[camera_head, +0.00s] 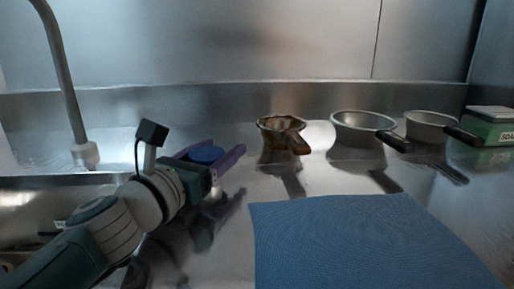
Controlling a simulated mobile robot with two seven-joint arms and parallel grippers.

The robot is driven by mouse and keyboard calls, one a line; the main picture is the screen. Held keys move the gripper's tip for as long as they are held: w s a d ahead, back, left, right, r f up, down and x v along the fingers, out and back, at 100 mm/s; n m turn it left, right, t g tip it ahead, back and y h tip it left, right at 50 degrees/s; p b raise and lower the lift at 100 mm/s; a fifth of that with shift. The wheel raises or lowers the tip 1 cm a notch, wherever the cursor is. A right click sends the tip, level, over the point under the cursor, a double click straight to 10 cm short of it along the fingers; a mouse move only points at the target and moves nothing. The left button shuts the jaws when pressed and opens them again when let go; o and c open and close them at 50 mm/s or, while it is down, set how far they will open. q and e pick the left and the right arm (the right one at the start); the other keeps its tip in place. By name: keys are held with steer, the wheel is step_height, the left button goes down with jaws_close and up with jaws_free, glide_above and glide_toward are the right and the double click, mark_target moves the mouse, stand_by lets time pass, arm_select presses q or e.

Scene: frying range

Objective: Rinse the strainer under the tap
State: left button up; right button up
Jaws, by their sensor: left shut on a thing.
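The tap (64,75) rises at the left, a curved grey spout on a pale base. I cannot tell whether either one is the strainer. My right gripper is out of view.
Two metal pans with black handles (361,125) (428,124) stand at the back right. A blue mat (360,240) lies in front. The sink edge (35,183) is at the left, partly behind my arm.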

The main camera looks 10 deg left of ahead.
arm_select(q)
steer(key=shift+a+f+n+t+y+b, duration=0.15)
steer(key=shift+n+y+b, duration=0.15)
steer(key=shift+n+y, duration=0.4)
steer(key=shift+a+r+n+t+y+b, duration=0.15)
steer(key=shift+n+y+b, duration=0.2)
steer(key=shift+y, duration=0.85)
steer(key=o, duration=1.4)
step_height(320, 180, up, 20)
steer(key=p, duration=1.9)
